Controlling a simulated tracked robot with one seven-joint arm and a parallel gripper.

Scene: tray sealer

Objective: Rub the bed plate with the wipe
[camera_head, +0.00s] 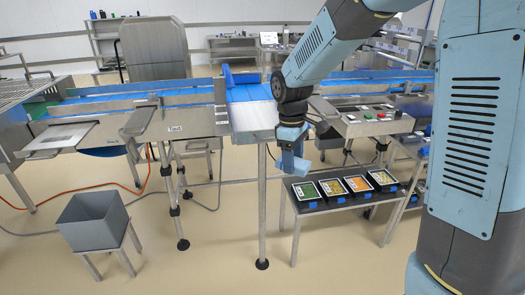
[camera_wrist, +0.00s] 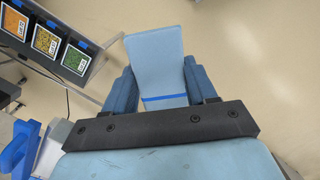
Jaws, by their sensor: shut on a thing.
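My gripper (camera_head: 290,150) hangs near the centre of the head view, over the floor just right of the steel machine's front corner. In the wrist view, its two dark blue fingers (camera_wrist: 164,88) are shut on a light blue folded wipe (camera_wrist: 155,60) with a darker blue band. The wipe sticks out beyond the fingertips and touches nothing else. A flat steel plate with a paler panel (camera_head: 60,137) juts from the machine's left side. It may be the bed plate, but I cannot tell for certain. It lies well left of my gripper.
A grey bin (camera_head: 93,220) stands on a stand at lower left. The blue conveyor (camera_head: 250,92) and a control box (camera_head: 372,120) lie behind. Open floor lies in front; hoses run across it.

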